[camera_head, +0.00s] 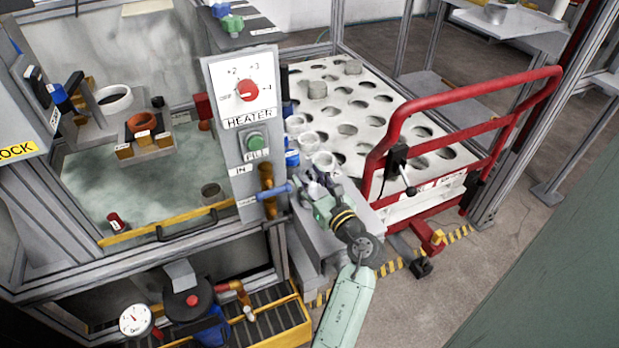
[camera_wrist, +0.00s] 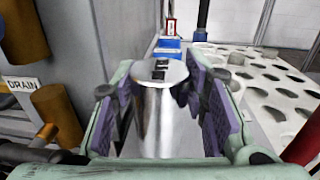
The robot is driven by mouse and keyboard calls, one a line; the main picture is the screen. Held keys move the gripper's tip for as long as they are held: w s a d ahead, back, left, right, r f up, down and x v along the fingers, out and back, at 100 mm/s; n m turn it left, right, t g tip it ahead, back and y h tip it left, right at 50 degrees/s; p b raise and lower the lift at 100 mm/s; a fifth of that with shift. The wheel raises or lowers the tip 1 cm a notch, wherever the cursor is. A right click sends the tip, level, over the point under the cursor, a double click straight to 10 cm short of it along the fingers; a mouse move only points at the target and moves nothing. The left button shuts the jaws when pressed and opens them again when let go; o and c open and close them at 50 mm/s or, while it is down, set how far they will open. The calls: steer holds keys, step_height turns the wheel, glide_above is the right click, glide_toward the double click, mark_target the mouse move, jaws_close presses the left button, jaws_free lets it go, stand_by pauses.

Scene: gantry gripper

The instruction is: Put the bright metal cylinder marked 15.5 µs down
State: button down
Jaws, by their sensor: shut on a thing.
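A bright metal cylinder (camera_wrist: 158,115) stands between the purple finger pads of my gripper (camera_wrist: 165,100) in the wrist view. It has small dark markings on its top and a dark mark on its side; I cannot read them. My gripper is shut on it. In the head view my gripper (camera_head: 318,192) is over a grey ledge (camera_head: 318,240) beside the heater panel, at the near end of the white perforated table. The cylinder is mostly hidden there by my gripper. I cannot tell whether its bottom touches the ledge.
A white perforated table (camera_head: 385,92) with several round holes and a few cylinders lies behind. A red rail (camera_head: 470,98) stands to the right. The heater panel (camera_head: 243,120) and a DRAIN label (camera_wrist: 22,84) with brown pipes are close on the left.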

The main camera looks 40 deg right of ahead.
steer(key=shift+f, duration=0.25)
steer(key=c, duration=1)
jaws_free()
steer(key=shift+o, duration=0.2)
steer(key=shift+r, duration=0.3)
steer(key=shift+s+f, duration=0.1)
steer(key=shift+s, duration=0.25)
steer(key=s+b, duration=0.1)
steer(key=s, duration=0.2)
steer(key=s+a+b, duration=0.1)
steer(key=s, duration=0.7)
steer(key=shift+s+a+b, duration=0.15)
steer(key=shift+a+b, duration=0.2)
steer(key=shift+b, duration=0.05)
